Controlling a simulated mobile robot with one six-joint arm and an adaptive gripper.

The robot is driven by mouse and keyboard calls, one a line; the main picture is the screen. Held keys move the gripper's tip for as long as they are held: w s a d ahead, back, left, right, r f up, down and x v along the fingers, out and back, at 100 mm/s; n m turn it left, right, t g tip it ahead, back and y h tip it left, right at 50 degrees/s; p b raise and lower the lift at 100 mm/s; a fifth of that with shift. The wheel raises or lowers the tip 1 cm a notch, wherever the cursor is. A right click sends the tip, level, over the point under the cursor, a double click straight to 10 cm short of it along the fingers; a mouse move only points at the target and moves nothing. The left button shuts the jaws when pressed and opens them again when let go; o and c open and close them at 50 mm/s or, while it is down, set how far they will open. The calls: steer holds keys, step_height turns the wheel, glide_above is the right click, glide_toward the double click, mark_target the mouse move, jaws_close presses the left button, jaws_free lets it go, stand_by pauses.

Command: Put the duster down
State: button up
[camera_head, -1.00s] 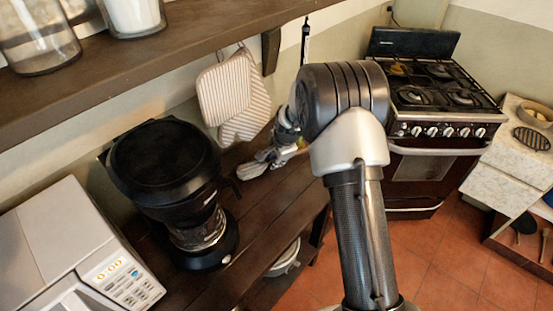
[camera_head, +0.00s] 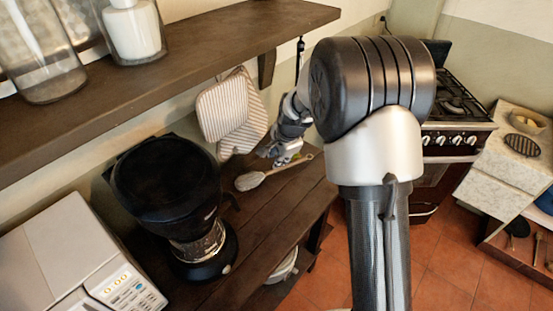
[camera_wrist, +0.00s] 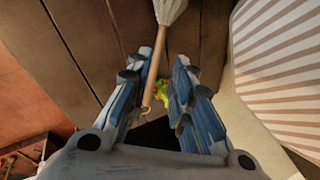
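The duster has a pale grey-white head (camera_head: 249,181) and a thin light-wood handle (camera_head: 283,169). It appears to lie on the dark wooden counter (camera_head: 262,215), right of the coffee maker. My gripper (camera_head: 280,157) is just above and behind the handle. In the wrist view my gripper (camera_wrist: 163,62) has its two blue-grey fingers apart. The duster handle (camera_wrist: 160,75) runs between them, nearer the left finger, with a gap to the right finger. The duster head (camera_wrist: 170,9) is cut off at the top edge there.
A small yellow-green item (camera_wrist: 177,98) is by the fingers. A striped oven mitt (camera_head: 240,125) hangs close behind my gripper. The coffee maker (camera_head: 172,185) and microwave (camera_head: 70,255) stand left. A shelf (camera_head: 190,45) with jars hangs above; the stove (camera_head: 455,125) is right.

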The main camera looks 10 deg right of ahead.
steer(key=s+a+r+n, duration=0.2)
steer(key=s+r+n, duration=0.5)
steer(key=s+r, duration=0.75)
steer(key=s+r+n, duration=0.2)
steer(key=s+n, duration=0.2)
steer(key=s, duration=0.7)
steer(key=s+r+n, duration=0.1)
steer(key=s+n, duration=0.3)
steer(key=s, duration=0.7)
steer(key=shift+s+r+h, duration=0.15)
steer(key=shift+r+h, duration=0.2)
steer(key=shift+h, duration=0.05)
steer(key=shift+o, duration=0.4)
